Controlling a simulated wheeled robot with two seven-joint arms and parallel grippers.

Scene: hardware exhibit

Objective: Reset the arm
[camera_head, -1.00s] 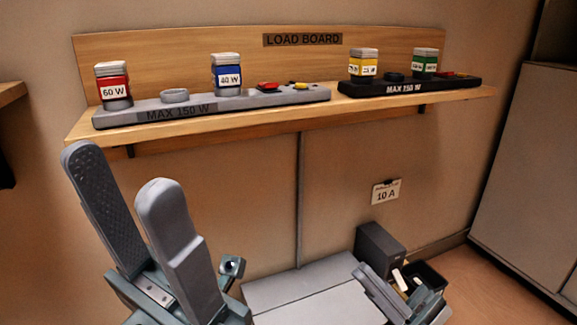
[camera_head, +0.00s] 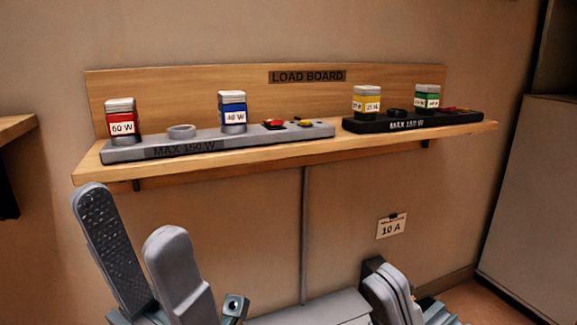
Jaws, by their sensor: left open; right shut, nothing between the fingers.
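My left gripper (camera_head: 140,250) is large in the lower left of the head view. Its two grey fingers point up and stand apart, with nothing between them. It is in front of and below the shelf's left end. My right gripper (camera_head: 392,290) is at the bottom right, low near the floor, with its fingers together and nothing seen in them. Its lower part is cut off by the frame's bottom edge.
A wooden shelf (camera_head: 250,159) marked LOAD BOARD holds a grey strip (camera_head: 240,139) with red (camera_head: 121,117) and blue (camera_head: 233,110) blocks, and a black strip (camera_head: 410,124) with yellow (camera_head: 366,101) and green (camera_head: 428,100) blocks. A 10 A tag (camera_head: 391,227) hangs below. A grey cabinet (camera_head: 535,190) stands right.

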